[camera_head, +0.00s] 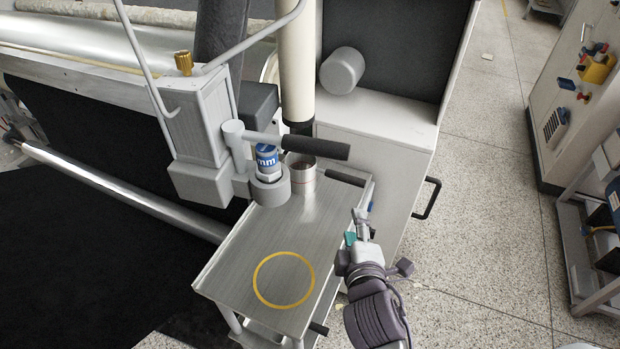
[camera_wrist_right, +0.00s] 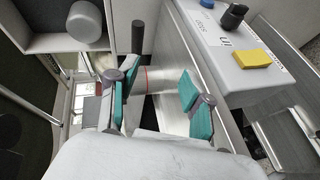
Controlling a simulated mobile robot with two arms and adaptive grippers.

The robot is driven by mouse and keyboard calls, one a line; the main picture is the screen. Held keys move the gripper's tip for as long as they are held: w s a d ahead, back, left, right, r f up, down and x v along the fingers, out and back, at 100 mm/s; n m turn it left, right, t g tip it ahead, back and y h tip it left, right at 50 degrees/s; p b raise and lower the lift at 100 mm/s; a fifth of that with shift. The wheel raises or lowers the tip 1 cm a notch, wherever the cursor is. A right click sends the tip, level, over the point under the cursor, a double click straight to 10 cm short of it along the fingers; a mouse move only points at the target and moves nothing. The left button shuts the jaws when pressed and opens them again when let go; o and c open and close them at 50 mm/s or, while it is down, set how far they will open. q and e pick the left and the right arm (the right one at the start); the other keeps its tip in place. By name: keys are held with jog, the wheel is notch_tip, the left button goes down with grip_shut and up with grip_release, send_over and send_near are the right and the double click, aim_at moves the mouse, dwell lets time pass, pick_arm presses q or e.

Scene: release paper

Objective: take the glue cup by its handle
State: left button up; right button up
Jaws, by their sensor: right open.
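The glue cup (camera_head: 304,179) is a small metal cup at the back of the metal cart top (camera_head: 268,245). A dark handle (camera_head: 345,177) sticks out from it to the right. My right gripper (camera_head: 362,222) is at the cart's right edge, nearer the camera than the handle and apart from it. In the right wrist view my right gripper (camera_wrist_right: 153,96) is open, with teal pads apart. A pale metal surface with a red line, seemingly the cup (camera_wrist_right: 160,80), shows beyond the pads. A dark upright bar, seemingly the handle (camera_wrist_right: 138,37), stands above. My left gripper is out of view.
A yellow ring (camera_head: 284,279) marks the bare front of the cart top. A grey machine head with a black grip (camera_head: 316,147) overhangs the cup's left side. A white cabinet (camera_head: 380,125) with a black pull stands behind. Open floor lies to the right.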

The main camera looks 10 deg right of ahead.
aim_at(341, 179)
jog(key=shift+n+t, duration=0.6)
jog(key=shift+n, duration=0.3)
jog(key=w, duration=0.6)
jog(key=w+r, duration=0.1)
jog(key=w, duration=0.2)
jog(key=shift+r, duration=0.1)
jog(key=x, duration=0.5)
jog(key=shift+w+p, duration=0.3)
jog(key=shift+p, duration=0.1)
grip_shut()
